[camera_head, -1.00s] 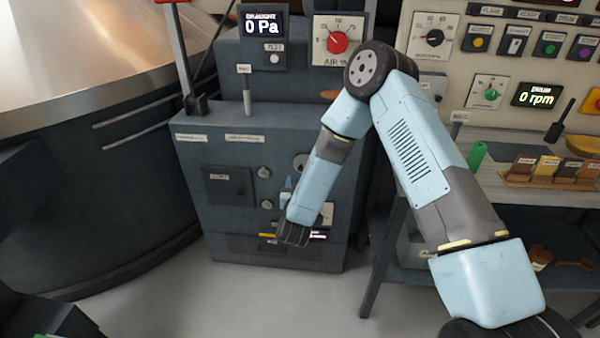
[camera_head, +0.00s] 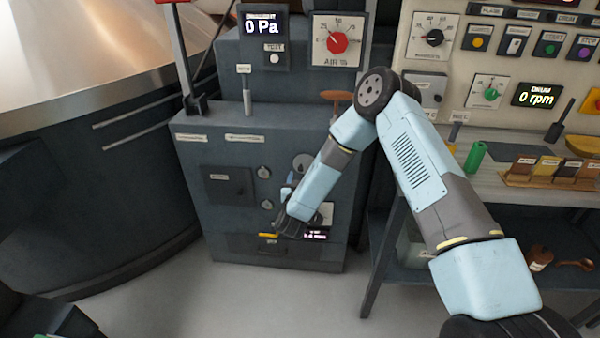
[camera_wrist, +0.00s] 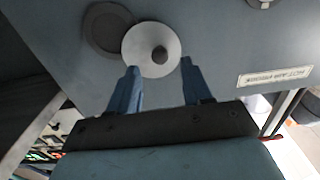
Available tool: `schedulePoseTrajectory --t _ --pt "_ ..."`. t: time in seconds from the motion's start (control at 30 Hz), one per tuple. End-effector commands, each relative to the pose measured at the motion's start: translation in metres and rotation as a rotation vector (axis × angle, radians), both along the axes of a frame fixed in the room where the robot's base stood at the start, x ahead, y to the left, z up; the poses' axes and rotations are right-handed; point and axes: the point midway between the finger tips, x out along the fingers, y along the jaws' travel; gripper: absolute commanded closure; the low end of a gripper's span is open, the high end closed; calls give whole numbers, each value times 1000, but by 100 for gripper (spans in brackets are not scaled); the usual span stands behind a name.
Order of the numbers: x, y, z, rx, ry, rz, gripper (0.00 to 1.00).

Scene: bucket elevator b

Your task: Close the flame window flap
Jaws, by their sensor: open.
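The flame window flap looks to be the pale round disc (camera_wrist: 137,48) with a dark central knob in the wrist view. It lies beside a dark round window (camera_wrist: 104,28) and overlaps its edge, leaving most of the window uncovered. A grey disc (camera_head: 302,162) on the cabinet front in the head view seems to be the same flap. My gripper (camera_wrist: 159,65) is open and empty. Its two blue fingers point at the disc's edge, one on either side of the knob; contact cannot be told. In the head view my arm partly hides this area.
The dark grey cabinet (camera_head: 215,150) carries a square door (camera_head: 229,185), small knobs and a yellow-marked drawer. A brown handle (camera_head: 337,96) stands behind my forearm. A bench (camera_head: 540,190) with sample trays is on the right. Floor in front of the cabinet is clear.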

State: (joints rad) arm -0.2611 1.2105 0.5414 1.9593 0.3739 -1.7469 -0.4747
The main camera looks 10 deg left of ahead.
Motion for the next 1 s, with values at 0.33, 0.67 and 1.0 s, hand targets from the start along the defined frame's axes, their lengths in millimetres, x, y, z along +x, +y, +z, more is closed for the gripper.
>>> schedulePoseTrajectory --t 0.33,0.67,1.0 --pt "40 2 0 1 1 -1 51" --pt "45 2 0 0 1 0 51" --pt "45 2 0 0 1 0 78"
